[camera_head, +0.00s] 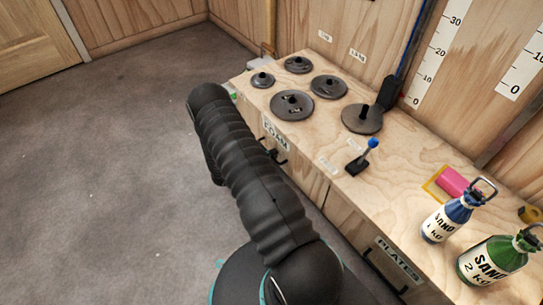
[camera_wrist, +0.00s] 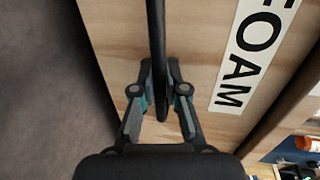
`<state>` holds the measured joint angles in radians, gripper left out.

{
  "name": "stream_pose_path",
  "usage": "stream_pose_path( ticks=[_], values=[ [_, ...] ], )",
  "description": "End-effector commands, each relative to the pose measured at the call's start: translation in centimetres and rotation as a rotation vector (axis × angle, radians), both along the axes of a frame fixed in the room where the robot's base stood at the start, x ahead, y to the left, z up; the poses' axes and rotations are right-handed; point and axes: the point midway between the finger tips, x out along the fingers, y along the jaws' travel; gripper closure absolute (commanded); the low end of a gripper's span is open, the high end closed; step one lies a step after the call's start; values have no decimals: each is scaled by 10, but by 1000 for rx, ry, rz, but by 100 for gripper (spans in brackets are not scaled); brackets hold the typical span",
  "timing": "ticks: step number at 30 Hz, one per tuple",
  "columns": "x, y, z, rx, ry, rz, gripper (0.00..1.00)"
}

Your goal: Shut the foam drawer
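The foam drawer's front, pale wood with a white FOAM label, fills much of the wrist view (camera_wrist: 200,40) and shows beside my arm in the head view (camera_head: 275,133). Its black bar handle (camera_wrist: 156,30) runs down the wrist view between my fingers; part of it shows in the head view (camera_head: 281,160). My gripper (camera_wrist: 160,72) is closed in around the handle, with fingertips close against both sides. In the head view my arm hides the gripper and part of the drawer. How far the drawer stands out from the bench cannot be told.
The wooden bench top (camera_head: 325,140) carries several dark weight plates (camera_head: 292,106), a blue-knobbed lever (camera_head: 372,144), and blue (camera_head: 446,220) and green (camera_head: 492,262) sand bottles. A PLATES drawer (camera_head: 398,262) is to the right. Grey floor (camera_head: 100,170) at left is clear.

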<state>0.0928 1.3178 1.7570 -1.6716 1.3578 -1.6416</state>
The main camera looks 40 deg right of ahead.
Motion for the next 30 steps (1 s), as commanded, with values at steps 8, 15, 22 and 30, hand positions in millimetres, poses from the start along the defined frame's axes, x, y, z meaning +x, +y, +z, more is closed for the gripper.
stream_pose_path(
  ticks=[8,15,22,30],
  values=[
    [1,1,1,-1,-1,1,63],
    [2,4,1,-1,-2,5,63],
    [2,30,7,-1,-2,6,63],
    [0,81,17,-1,-2,5,63]
  ],
)
